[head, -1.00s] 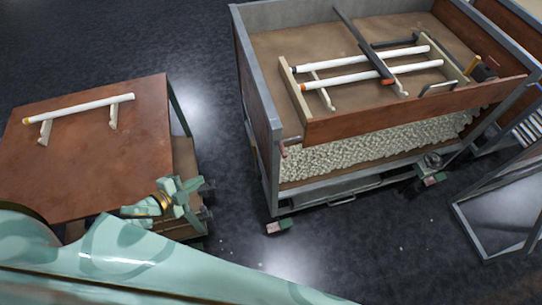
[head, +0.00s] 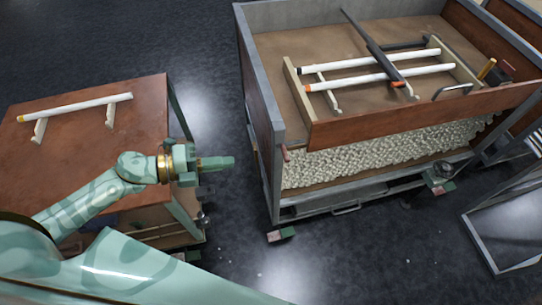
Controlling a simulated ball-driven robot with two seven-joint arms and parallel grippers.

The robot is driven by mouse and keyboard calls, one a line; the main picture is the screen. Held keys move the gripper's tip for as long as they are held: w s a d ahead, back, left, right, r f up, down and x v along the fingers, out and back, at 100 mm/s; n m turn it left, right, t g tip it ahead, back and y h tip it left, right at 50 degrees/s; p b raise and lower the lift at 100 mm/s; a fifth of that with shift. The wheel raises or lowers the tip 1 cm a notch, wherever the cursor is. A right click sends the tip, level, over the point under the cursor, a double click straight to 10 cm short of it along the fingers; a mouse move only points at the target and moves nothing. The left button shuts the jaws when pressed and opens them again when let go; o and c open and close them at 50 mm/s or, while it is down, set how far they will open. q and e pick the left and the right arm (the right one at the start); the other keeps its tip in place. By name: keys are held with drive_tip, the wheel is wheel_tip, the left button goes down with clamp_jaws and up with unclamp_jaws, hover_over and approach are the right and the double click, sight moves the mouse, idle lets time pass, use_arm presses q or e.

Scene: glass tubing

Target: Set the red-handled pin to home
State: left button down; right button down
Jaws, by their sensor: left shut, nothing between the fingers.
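A small red-handled pin (head: 285,153) shows at the near left corner of the large cart, just below the left end of its wooden front board. My left gripper (head: 231,162) is in the gap between the low table and the large cart. Its fingers are shut and empty, pointing right, with a clear space in the picture between them and the pin. The pin's shaft and its seat are too small to make out. My right gripper is not in view.
The large cart (head: 262,120) has a metal frame and a bed of pale pellets under its tray. White tubes (head: 345,60) lie on supports on top, with a dark bar across. The low brown table (head: 60,165) at left holds another tube (head: 75,107). Dark floor between is clear.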

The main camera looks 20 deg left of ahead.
sight(284, 156)
use_arm(q)
drive_tip(key=b+x, duration=0.1)
drive_tip(key=x, duration=1.1)
drive_tip(key=shift+w+d+r, duration=0.15)
drive_tip(key=shift+w+d, duration=0.1)
drive_tip(key=shift+d, duration=0.1)
drive_tip(key=x, duration=0.1)
drive_tip(key=p+x, duration=0.1)
drive_tip(key=x, duration=0.2)
drive_tip(key=shift+r+p, duration=0.3)
